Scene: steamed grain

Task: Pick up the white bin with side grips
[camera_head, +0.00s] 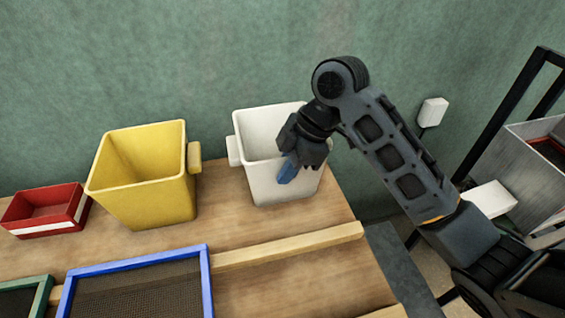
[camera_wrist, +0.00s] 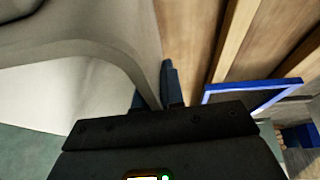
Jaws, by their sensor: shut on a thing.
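The white bin (camera_head: 257,135) stands upright at the back right of the wooden table, with a side grip (camera_head: 233,150) on its left. My gripper (camera_head: 288,170) is at the bin's front right, shut on its wall, with a blue finger against the outer face. In the wrist view the white bin (camera_wrist: 75,85) fills the left side, and my gripper (camera_wrist: 158,88) straddles its wall at the rim. My gripper hides part of the bin's right side. I cannot tell whether the bin is lifted off the table.
A yellow bin (camera_head: 150,190) stands left of the white bin, with a red tray (camera_head: 45,208) beyond it. A wooden strip (camera_head: 290,245) and a blue-framed screen (camera_head: 140,290) lie in front. A green wall (camera_head: 200,60) is close behind. A metal rack (camera_head: 510,150) stands at the right.

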